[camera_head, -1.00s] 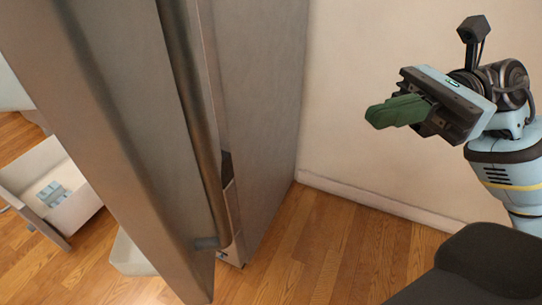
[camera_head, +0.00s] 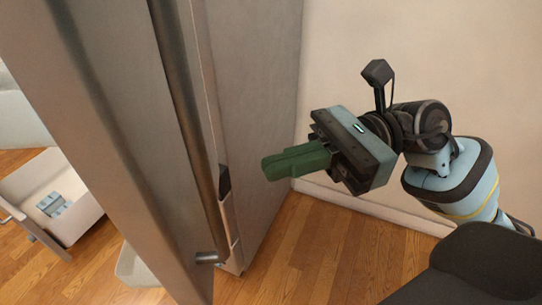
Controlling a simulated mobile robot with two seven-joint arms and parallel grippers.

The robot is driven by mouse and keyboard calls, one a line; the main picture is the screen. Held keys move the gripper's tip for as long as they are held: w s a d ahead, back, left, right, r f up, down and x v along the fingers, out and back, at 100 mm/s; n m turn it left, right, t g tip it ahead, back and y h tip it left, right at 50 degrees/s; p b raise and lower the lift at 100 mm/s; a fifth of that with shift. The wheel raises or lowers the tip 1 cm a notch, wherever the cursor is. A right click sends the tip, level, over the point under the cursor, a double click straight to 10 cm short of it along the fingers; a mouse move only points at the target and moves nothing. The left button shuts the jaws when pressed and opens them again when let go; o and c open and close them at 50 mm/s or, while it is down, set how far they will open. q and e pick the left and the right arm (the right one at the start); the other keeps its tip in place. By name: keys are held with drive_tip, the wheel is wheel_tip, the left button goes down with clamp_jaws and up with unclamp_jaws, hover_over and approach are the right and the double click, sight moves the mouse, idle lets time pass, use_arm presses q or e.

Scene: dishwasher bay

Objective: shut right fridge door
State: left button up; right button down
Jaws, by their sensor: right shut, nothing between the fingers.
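A tall grey metal fridge door (camera_head: 95,110) stands ajar and fills the left part of the head view, with a long vertical bar handle (camera_head: 183,95) on its face. The fridge's side panel (camera_head: 262,110) shows behind it, with a dark gap and a light inner edge between them low down. My right gripper (camera_head: 268,168) has its green fingers together and empty, pointing left. In the picture it overlaps the fridge side, to the right of the handle, and no contact with the door shows. My left gripper is not in view.
A pale wall with a white baseboard (camera_head: 370,205) stands at the right behind my arm. An open white drawer (camera_head: 75,215) holding a small bluish item (camera_head: 54,204) is at the lower left. Wooden floor (camera_head: 320,260) is clear at the bottom middle.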

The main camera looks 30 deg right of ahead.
drive_tip(key=shift+w+a+p, duration=0.15)
drive_tip(key=shift+a+p, duration=0.2)
drive_tip(key=shift+a, duration=0.85)
drive_tip(key=shift+a, duration=0.1)
